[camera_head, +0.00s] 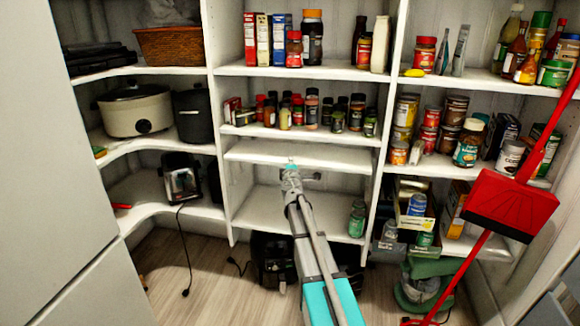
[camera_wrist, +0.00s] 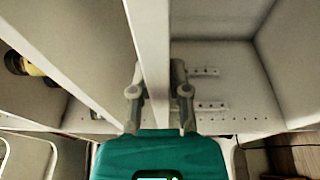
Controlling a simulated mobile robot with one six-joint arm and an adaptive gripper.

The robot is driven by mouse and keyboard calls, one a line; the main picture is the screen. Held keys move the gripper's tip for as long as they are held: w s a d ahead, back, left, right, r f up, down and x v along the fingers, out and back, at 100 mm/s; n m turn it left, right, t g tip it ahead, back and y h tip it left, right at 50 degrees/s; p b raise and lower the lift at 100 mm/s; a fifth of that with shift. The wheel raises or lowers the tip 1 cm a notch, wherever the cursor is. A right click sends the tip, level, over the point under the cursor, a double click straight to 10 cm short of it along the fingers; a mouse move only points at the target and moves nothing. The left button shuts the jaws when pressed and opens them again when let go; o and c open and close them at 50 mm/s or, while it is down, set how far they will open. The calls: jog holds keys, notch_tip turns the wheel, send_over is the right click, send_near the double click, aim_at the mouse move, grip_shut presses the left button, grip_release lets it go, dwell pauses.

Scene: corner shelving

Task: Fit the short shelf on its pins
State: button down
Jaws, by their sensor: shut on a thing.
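The short shelf (camera_head: 335,158) is a white board in the middle bay, between the shelf of spice jars above and a lower shelf. It looks roughly level in the head view. My gripper (camera_head: 291,170) is shut on the middle of its front edge. In the wrist view the short shelf (camera_wrist: 150,50) runs as a pale strip between the two fingers of my gripper (camera_wrist: 158,95). The pins are not clearly visible. I cannot tell whether the board's ends rest on them.
Spice jars crowd the shelf (camera_head: 262,131) just above. The lower shelf (camera_head: 262,215) is mostly bare, with green jars (camera_head: 357,219) at its right end. White uprights bound the bay closely. A red dustpan (camera_head: 508,203) hangs at the right. A black appliance (camera_head: 270,262) stands on the floor below.

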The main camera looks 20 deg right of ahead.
aim_at(295, 153)
jog(key=shift+s+d+x, duration=0.1)
jog(key=shift+d+x, duration=0.15)
jog(key=shift+x, duration=0.9)
jog(key=shift+s+d+x, duration=0.1)
jog(key=shift+d+x, duration=0.15)
jog(key=shift+x, duration=0.95)
jog(key=shift+s+d+x, duration=0.1)
jog(key=shift+d+x, duration=0.2)
jog(key=shift+x, duration=0.85)
jog(key=shift+f+b, duration=0.85)
jog(key=shift+f, duration=0.05)
jog(key=shift+f+b, duration=0.25)
jog(key=shift+b, duration=0.05)
jog(key=c, duration=0.5)
grip_release()
jog(key=shift+s, duration=0.1)
